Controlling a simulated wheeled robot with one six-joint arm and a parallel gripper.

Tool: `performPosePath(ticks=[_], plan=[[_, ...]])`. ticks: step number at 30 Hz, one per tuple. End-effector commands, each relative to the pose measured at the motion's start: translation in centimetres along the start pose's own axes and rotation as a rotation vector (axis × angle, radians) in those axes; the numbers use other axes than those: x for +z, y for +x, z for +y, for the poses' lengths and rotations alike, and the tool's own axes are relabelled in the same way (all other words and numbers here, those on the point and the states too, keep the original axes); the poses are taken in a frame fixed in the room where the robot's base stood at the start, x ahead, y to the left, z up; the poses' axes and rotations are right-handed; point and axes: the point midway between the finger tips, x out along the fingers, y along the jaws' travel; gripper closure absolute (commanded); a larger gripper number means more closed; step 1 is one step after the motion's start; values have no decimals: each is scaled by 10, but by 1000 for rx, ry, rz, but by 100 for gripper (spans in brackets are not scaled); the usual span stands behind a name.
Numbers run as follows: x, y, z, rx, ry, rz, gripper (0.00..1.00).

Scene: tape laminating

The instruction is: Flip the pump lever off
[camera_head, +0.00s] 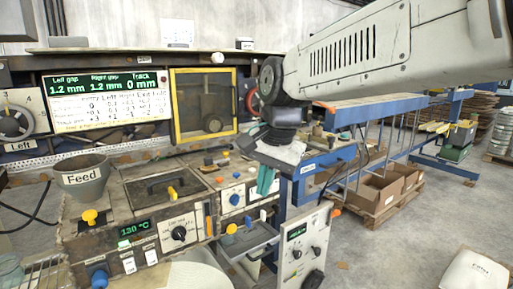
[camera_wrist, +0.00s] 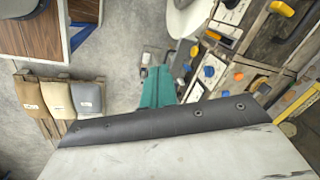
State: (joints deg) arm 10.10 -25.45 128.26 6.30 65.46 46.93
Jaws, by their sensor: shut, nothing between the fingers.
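My gripper (camera_head: 266,181) has teal fingers, pressed together and empty. In the head view it hangs point down just right of the machine's control panels. The shut fingers also show in the wrist view (camera_wrist: 157,88), left of the panel controls and apart from them. I cannot tell which control is the pump lever, as the small labels are unreadable. Candidates on the front are a blue lever (camera_head: 234,199), an orange one (camera_head: 209,226), a yellow one (camera_head: 231,228) and a blue one (camera_head: 248,221). A blue handle (camera_wrist: 209,71) and a yellow one (camera_wrist: 194,50) show in the wrist view.
The Feed hopper (camera_head: 83,178), the 130 °C panel (camera_head: 135,230) and the gap screen (camera_head: 108,99) are at left. A white control cabinet (camera_head: 303,245) stands below my gripper to the right. Cardboard boxes (camera_head: 380,192) lie behind. Open floor is at right.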

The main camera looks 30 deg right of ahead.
Motion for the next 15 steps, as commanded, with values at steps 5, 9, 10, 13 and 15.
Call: performPosePath(ticks=[5, 9, 10, 13, 15], plan=[[-107, -8, -59, -89, 729, -2, 100], [-189, -5, -85, -162, 1245, -30, 100], [-204, -4, -89, -176, 1340, -37, 100], [-248, 0, -95, -216, 1603, -65, 100], [-270, 2, -97, -238, 1734, -83, 100]])
